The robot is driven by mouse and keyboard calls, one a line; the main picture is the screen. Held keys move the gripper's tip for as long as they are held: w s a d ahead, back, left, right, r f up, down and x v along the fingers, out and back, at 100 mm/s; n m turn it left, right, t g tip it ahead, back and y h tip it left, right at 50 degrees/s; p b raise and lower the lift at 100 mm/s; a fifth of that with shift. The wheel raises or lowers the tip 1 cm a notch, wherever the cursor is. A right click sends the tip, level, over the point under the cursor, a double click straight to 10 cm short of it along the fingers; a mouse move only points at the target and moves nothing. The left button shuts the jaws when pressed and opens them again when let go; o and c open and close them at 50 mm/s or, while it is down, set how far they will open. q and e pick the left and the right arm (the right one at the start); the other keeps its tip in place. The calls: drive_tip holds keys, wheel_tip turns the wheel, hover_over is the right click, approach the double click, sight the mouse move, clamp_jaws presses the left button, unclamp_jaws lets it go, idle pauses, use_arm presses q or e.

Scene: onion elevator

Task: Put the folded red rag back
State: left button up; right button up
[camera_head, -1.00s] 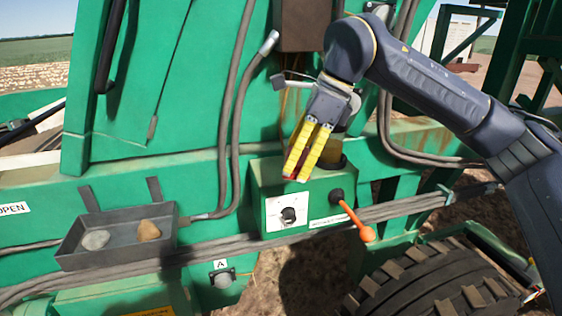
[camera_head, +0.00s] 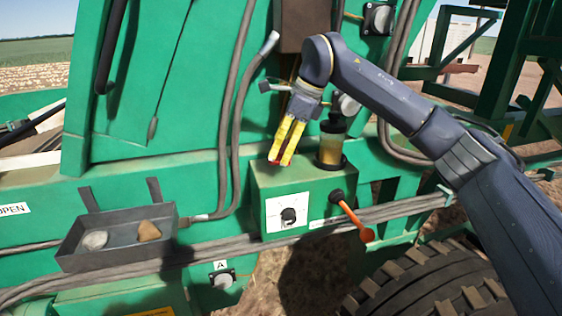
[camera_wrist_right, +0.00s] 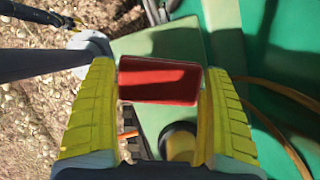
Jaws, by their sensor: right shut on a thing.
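My right gripper (camera_head: 287,158) has yellow fingers and is above the left part of the green control box's top. In the right wrist view the folded red rag (camera_wrist_right: 160,81) sits between the two yellow fingers, and the gripper (camera_wrist_right: 160,95) is shut on it. In the head view only a small red edge of the rag (camera_head: 276,161) shows at the fingertips. The green box (camera_head: 262,182) has a bare top below the rag; I cannot tell whether the rag touches it.
A jar with amber liquid (camera_head: 331,145) stands on the box, right of the gripper. A grey tray (camera_head: 115,248) with two stones hangs at left.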

sight(281, 170)
drive_tip(key=shift+f, duration=1.55)
drive_tip(key=shift+w+f, duration=0.2)
drive_tip(key=shift+f, duration=0.35)
drive_tip(key=o, duration=0.9)
drive_tip(key=v, duration=1.2)
drive_tip(key=shift+a, duration=0.1)
